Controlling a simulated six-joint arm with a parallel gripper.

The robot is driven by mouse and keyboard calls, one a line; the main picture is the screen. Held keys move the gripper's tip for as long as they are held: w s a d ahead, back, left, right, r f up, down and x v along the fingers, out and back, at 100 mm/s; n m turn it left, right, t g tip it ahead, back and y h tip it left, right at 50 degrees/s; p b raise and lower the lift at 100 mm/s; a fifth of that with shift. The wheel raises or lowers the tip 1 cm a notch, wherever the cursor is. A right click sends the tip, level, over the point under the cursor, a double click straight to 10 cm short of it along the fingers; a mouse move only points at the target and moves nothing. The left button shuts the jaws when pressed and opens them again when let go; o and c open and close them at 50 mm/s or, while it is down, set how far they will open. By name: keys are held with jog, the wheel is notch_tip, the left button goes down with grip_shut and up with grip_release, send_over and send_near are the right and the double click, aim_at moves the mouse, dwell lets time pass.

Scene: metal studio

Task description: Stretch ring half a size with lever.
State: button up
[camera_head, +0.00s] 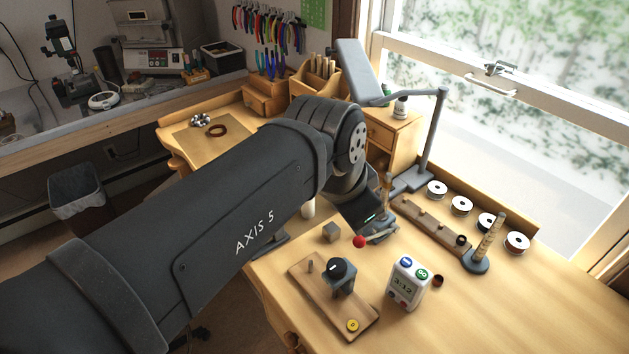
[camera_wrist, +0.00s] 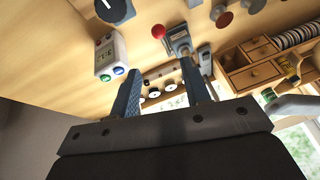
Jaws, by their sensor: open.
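The ring stretcher (camera_head: 380,234) stands on the bench, grey, with a brass-coloured upright spindle. Its lever ends in a red knob (camera_head: 359,241), which points left in the head view. The stretcher (camera_wrist: 180,40) and red knob (camera_wrist: 158,31) also show in the wrist view, just beyond my fingers. My gripper (camera_wrist: 161,70) is open, its two blue-grey fingers apart with nothing held between them. In the head view my wrist hangs close behind the stretcher and the fingertips cannot be made out. I cannot tell whether a ring sits on the spindle.
A white timer (camera_head: 407,283) and a wooden board (camera_head: 305,272) with a black-knobbed device (camera_head: 341,274) stand in front. A mandrel stand (camera_head: 481,260) and white spools (camera_head: 461,205) are right. The front right bench is clear.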

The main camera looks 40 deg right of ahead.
jog(key=shift+r, duration=0.1)
jog(key=c, duration=0.6)
jog(key=shift+w+d+r+n, duration=0.1)
jog(key=shift+w+d+n, duration=0.15)
jog(key=shift+n, duration=0.45)
grip_shut()
jog(key=w+d+r+n+g+y, duration=0.2)
jog(key=w+d+n+y, duration=0.1)
jog(key=n, duration=0.5)
jog(key=n+g+y, duration=0.3)
jog(key=n, duration=0.8)
send_over(377, 234)
jog(key=w+a, duration=0.2)
jog(key=a, duration=0.3)
notch_tip(377, 234, down, 11)
jog(key=shift+s, duration=0.2)
